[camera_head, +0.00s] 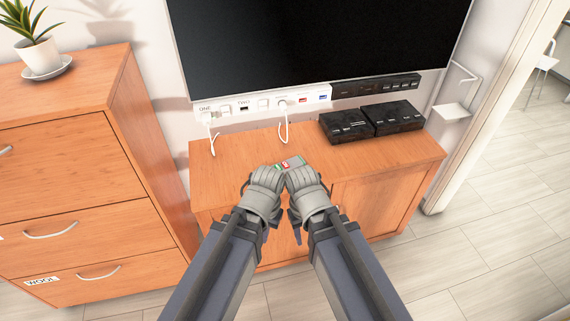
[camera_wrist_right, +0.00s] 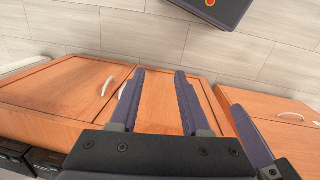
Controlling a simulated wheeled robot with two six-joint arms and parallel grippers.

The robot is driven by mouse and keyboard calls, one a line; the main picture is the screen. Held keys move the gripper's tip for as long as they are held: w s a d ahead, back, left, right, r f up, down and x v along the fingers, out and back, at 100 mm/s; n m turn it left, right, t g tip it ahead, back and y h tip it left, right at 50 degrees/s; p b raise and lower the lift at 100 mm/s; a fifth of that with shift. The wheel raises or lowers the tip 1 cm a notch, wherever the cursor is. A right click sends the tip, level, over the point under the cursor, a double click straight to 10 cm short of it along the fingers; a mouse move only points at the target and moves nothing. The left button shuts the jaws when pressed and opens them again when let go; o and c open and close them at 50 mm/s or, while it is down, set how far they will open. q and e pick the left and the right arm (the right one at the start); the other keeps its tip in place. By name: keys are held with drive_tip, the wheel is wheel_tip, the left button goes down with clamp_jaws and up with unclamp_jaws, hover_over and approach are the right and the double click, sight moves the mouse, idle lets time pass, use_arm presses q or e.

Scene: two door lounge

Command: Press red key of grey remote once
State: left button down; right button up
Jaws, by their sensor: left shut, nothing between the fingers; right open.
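The grey remote (camera_head: 294,162) lies on the wooden cabinet top in the head view, just beyond my two wrists. Its lower part is hidden behind them. A small red key (camera_head: 285,164) and a green patch beside it show. My left gripper (camera_head: 267,234) is shut and empty, its dark fingers pointing down in front of the cabinet. My right gripper (camera_head: 297,235) hangs close beside it. In the right wrist view the right gripper (camera_wrist_right: 160,74) is open, with nothing between its fingers. The remote does not show in that view.
A white socket strip (camera_head: 264,103) with cables runs under the screen (camera_head: 318,40). Black boxes (camera_head: 372,121) stand at the cabinet's back right. A wooden drawer unit (camera_head: 80,170) with a potted plant (camera_head: 38,50) stands at left. The cabinet top (camera_head: 225,172) is clear left of my wrists.

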clamp_jaws()
idle(1.5)
